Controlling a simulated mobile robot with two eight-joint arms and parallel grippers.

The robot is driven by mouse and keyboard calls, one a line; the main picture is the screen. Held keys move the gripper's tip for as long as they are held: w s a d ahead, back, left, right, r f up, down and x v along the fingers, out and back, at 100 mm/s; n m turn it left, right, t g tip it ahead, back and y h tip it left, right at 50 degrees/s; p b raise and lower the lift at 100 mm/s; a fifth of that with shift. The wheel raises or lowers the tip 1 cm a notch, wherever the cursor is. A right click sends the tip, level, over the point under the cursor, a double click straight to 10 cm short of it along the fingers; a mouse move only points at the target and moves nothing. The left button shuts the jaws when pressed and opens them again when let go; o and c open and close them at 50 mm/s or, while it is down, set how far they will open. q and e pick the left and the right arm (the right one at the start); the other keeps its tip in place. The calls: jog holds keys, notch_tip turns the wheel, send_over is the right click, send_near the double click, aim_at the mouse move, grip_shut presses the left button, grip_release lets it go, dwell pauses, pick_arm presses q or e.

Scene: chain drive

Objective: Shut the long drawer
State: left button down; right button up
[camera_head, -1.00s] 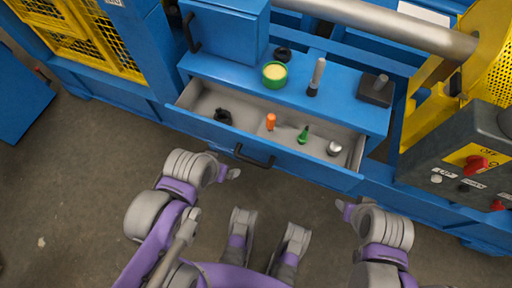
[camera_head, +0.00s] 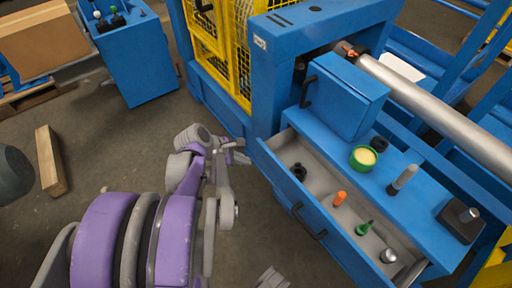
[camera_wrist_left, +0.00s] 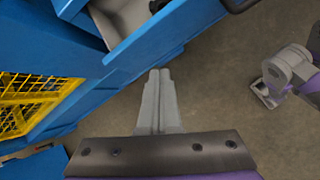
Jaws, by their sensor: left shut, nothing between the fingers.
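The long blue drawer (camera_head: 330,236) stands pulled out below a blue worktop, with its grey inside open to view. Its dark handle (camera_head: 308,222) is on the front panel. Inside lie a black ring-like part (camera_head: 299,171), an orange piece (camera_head: 340,198), a green piece (camera_head: 365,228) and a silver piece (camera_head: 388,255). My left gripper (camera_head: 243,152) is shut and empty, just off the left end of the drawer front. In the left wrist view its fingers (camera_wrist_left: 160,88) are together beside the blue drawer front (camera_wrist_left: 165,38); I cannot tell whether they touch it.
A yellow mesh guard (camera_head: 222,50) and blue post are behind my left gripper. Clear floor lies left, with a wooden beam (camera_head: 50,160).

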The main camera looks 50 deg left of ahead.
pick_arm(q)
jog(key=s+a+r+n+t, duration=0.2)
jog(key=a+n, duration=0.4)
jog(key=shift+y, duration=0.3)
jog(key=b+x, duration=0.1)
jog(key=x, duration=0.3)
jog(key=b+x, duration=0.1)
jog(key=x, duration=0.3)
jog(key=w+r+b+x, duration=0.1)
jog(key=x, duration=0.3)
jog(key=shift+a, duration=0.3)
jog(key=shift+w, duration=0.55)
pick_arm(e)
jog(key=shift+w+d+f, duration=0.1)
jog(key=shift+d+f, duration=0.1)
jog(key=shift+f, duration=0.8)
jog(key=shift+w+d+f, duration=0.1)
jog(key=shift+d+f, duration=0.1)
jog(key=shift+f, duration=0.75)
pick_arm(q)
jog(key=w+d+b, duration=0.1)
jog(key=w, duration=1.2)
jog(key=shift+w, duration=0.4)
pick_arm(e)
jog(key=shift+f, duration=0.6)
